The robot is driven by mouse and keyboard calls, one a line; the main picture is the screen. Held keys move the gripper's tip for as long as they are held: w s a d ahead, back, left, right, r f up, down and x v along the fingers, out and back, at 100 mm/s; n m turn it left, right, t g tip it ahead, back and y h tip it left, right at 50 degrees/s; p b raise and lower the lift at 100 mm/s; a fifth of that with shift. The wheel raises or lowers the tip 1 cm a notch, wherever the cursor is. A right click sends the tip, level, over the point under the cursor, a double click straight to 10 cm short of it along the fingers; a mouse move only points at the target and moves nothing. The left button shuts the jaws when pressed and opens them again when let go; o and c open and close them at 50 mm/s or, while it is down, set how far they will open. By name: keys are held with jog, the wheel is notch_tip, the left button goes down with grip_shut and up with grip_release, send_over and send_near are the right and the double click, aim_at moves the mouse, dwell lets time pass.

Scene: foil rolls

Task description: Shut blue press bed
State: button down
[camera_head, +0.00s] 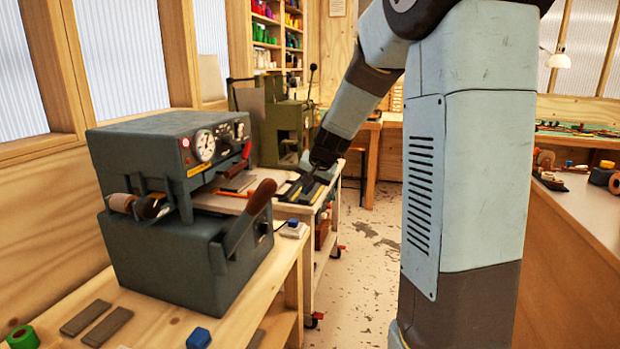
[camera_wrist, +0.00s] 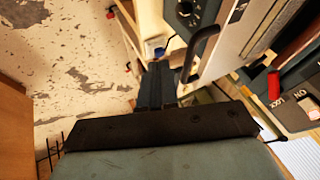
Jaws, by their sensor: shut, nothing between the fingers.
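The blue-grey press (camera_head: 185,255) stands on the wooden bench at the left in the head view. Its pale bed (camera_head: 218,200) shows below the upper housing and juts out to the right. In the wrist view a dark curved handle (camera_wrist: 205,48) sits at the edge of a pale, blue-grey-sided part, which I take to be the bed. My gripper (camera_wrist: 157,82) is shut and empty, just left of that handle; I cannot tell whether they touch.
A white cart (camera_head: 318,235) stands behind the press bench. A green machine (camera_head: 285,130) is farther back. A wood-handled lever (camera_head: 261,197) rises at the press's front right. A small blue block (camera_head: 198,338) lies on the near bench. The floor (camera_head: 365,255) to the right is clear.

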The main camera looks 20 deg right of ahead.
jog(key=shift+w+a+f, duration=0.45)
jog(key=shift+w+a, duration=0.25)
jog(key=shift+a, duration=0.15)
jog(key=shift+w+a+f, duration=0.4)
jog(key=shift+w+a, duration=0.3)
jog(key=shift+a, duration=0.15)
jog(key=shift+w, duration=0.1)
